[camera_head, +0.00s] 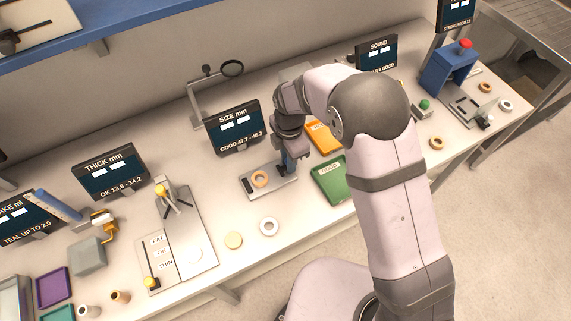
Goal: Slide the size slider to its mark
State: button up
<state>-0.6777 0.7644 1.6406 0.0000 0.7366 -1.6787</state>
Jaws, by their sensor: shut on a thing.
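The size gauge is a grey metal plate (274,191) on the bench, in front of the SIZE mm screen (233,130). An orange-tan ring (260,179) lies flat on the plate toward its left end. A dark blue upright piece, which looks like the size slider (289,167), stands at the plate's right end. My gripper (287,153) points down over that end and is shut on the slider. The fingers and wrist hide most of the slider's top. The slider's mark is too small to make out, and the screen's readout is blank or unreadable.
A green tray (331,180) and an orange tray (322,138) lie right of the gauge, near my gripper. A white ring (268,226) and a cream disc (233,240) lie in front. The thickness gauge (202,232) stands left. A magnifier (232,69) stands behind.

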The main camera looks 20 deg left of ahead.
aim_at(278, 173)
jog(key=shift+s+a, duration=0.1)
dwell(0.5)
jog(key=shift+s+a, duration=1.15)
jog(key=shift+s, duration=0.05)
jog(key=o, duration=1.7)
jog(key=shift+r, duration=0.1)
notch_tip(278, 173, up, 7)
jog(key=p, duration=0.5)
jog(key=shift+p, duration=0.35)
